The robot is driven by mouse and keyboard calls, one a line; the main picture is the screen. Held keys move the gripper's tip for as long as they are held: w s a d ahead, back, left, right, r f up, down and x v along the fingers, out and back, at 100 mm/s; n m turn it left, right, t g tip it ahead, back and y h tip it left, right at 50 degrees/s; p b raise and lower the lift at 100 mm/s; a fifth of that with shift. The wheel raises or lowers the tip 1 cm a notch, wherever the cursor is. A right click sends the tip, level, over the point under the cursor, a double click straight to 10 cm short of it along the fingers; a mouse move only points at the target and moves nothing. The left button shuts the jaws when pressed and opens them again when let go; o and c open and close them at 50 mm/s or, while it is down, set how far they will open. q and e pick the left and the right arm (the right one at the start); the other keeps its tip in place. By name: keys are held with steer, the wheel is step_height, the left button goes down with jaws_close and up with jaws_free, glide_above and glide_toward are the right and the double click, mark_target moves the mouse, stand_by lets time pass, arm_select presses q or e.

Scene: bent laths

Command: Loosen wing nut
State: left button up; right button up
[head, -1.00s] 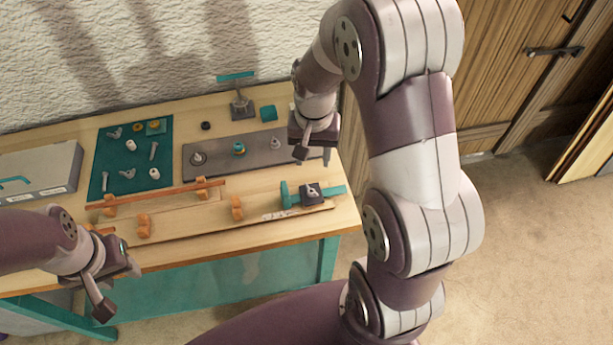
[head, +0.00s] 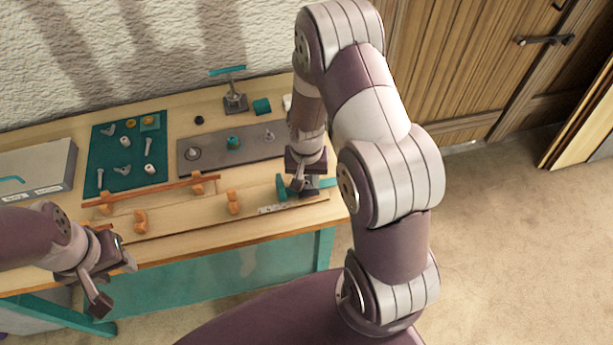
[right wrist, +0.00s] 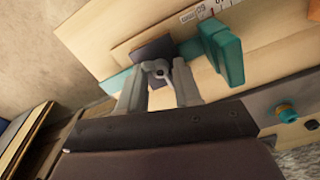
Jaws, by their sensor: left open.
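The wing nut (right wrist: 158,70) is grey and sits on a dark square block (right wrist: 152,47) in the right wrist view. A teal crosspiece (right wrist: 223,52) stands beside it; in the head view this teal piece (head: 281,187) is at the bench's right end. My right gripper (head: 299,188) is over the block and hides most of it in the head view. In the right wrist view its two grey fingers (right wrist: 160,88) are apart, one on each side of the wing nut; contact cannot be told. My left gripper (head: 112,288) is open and empty in front of the bench's left end.
A wooden lath (head: 160,188) rests on orange blocks along the bench. Behind it are a grey plate (head: 212,152) with posts and a teal mat (head: 120,175) with small hardware. A grey case (head: 40,170) lies at the left. A teal-handled press (head: 234,98) stands at the back.

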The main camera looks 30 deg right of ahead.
mark_target(306, 183)
jaws_close()
steer(key=shift+r+m+p, duration=0.15)
steer(key=shift+m+p, duration=0.15)
steer(key=shift+m, duration=1)
steer(key=shift+o, duration=2.1)
jaws_free()
step_height(306, 183, up, 13)
steer(key=b, duration=0.1)
steer(key=shift+f, duration=0.2)
